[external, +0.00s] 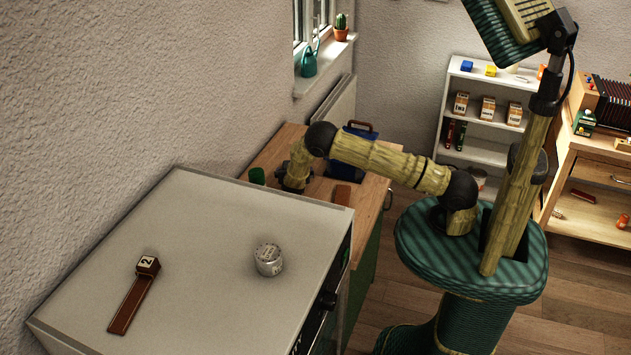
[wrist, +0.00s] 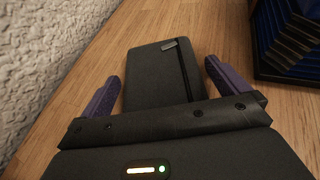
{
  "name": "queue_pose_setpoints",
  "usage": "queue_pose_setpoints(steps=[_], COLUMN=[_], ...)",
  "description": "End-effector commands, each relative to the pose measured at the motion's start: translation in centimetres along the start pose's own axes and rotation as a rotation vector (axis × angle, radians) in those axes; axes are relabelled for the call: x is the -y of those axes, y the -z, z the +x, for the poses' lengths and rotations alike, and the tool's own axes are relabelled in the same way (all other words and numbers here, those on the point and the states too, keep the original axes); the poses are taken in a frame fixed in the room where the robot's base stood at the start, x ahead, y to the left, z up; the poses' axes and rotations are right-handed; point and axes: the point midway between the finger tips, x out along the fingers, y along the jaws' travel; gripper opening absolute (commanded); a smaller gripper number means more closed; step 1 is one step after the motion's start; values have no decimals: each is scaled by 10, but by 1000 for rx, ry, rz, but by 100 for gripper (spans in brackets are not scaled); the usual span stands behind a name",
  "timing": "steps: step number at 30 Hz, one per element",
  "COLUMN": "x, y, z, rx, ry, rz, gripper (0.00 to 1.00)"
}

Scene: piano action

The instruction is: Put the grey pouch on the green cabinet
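The dark grey pouch (wrist: 155,80), with a black strap and a small metal tab, lies in the wrist view on a wooden top. My gripper (wrist: 160,77) is open, with one purple finger on each side of the pouch and a narrow gap visible on both sides. In the external view my gripper (external: 292,180) is low over the wooden top of the green cabinet (external: 365,262). The pouch cannot be made out there, and the fingertips are hidden behind the large grey-topped unit.
A dark blue pleated object (wrist: 290,40) stands right of my gripper. A green cup (external: 257,175) and a reddish-brown block (external: 341,194) are close by. The rough wall borders the top's left.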

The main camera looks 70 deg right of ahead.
Motion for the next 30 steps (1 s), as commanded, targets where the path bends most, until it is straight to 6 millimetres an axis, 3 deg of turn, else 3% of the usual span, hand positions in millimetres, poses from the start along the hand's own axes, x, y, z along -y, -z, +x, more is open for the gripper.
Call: queue_pose_setpoints(steps=[11, 25, 30], x=[-1, -1, 0], y=[-2, -1, -2], z=[-7, -93, -115], rx=[0, 0, -1], ry=[-2, -3, -1], rz=[0, 0, 0], gripper=[100, 100, 100])
